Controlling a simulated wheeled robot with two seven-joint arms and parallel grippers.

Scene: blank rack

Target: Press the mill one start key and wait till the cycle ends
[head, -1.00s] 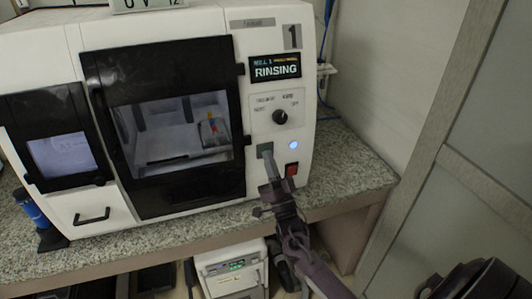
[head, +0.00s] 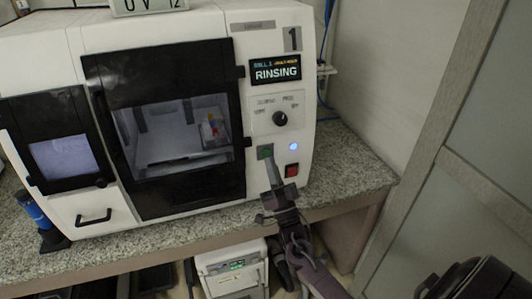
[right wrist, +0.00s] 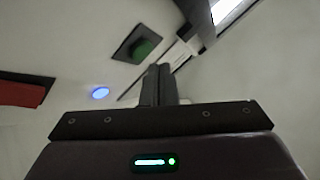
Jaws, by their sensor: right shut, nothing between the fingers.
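Mill one (head: 210,190) is a white machine with a black-framed window door, marked with a 1. Its small display (head: 275,70) reads RINSING. The green start key (head: 265,151) sits on the front panel, left of a lit blue lamp (head: 294,147) and above left of a red key (head: 291,170). My right gripper (head: 272,172) is shut and empty, its tips just below the green key. In the right wrist view the green key (right wrist: 143,48) shows clear of the fingertips (right wrist: 158,75). My left gripper is not in view.
A black knob (head: 280,118) is above the keys. A blue bottle (head: 32,208) stands at the left of the granite counter (head: 345,165). A white unit (head: 232,270) is under the counter. A cabinet door (head: 470,180) stands at the right.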

